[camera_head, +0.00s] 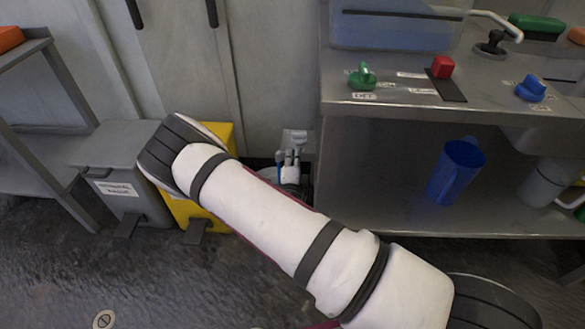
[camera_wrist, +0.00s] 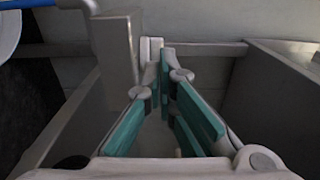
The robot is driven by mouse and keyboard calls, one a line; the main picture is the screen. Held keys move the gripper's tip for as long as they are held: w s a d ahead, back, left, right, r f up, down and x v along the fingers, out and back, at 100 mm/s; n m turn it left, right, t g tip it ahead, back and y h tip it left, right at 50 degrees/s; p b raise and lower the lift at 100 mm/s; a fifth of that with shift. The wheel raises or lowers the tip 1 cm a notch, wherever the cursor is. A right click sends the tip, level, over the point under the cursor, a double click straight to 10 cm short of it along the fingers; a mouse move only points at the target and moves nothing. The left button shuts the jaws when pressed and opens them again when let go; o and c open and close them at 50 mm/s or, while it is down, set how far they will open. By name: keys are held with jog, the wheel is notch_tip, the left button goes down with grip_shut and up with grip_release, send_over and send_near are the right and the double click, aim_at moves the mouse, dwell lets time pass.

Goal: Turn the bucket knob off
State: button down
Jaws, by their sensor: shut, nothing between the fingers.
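A green knob (camera_head: 362,77) with a label plate stands at the left of the steel counter (camera_head: 400,105) in the head view. A blue knob (camera_head: 531,89) stands further right, with small labels beside it. The label text is too small to tell which is the bucket knob. My gripper (camera_wrist: 158,62) shows in the wrist view with teal pads, its fingertips together and nothing between them. In the head view, part of it seems to show behind my arm, below and left of the counter. No knob shows in the wrist view.
A blue jug (camera_head: 456,172) stands on the lower shelf. A grey bin (camera_head: 125,170) and a yellow bin (camera_head: 187,210) stand left, before the cabinet (camera_head: 185,70). The counter front edge is an obstacle.

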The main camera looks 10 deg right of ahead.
aim_at(295, 135)
jog(key=b+x, duration=0.2)
jog(key=x, duration=0.4)
jog(key=shift+w, duration=0.2)
jog(key=shift+a+h, duration=0.1)
jog(key=shift+h, duration=0.2)
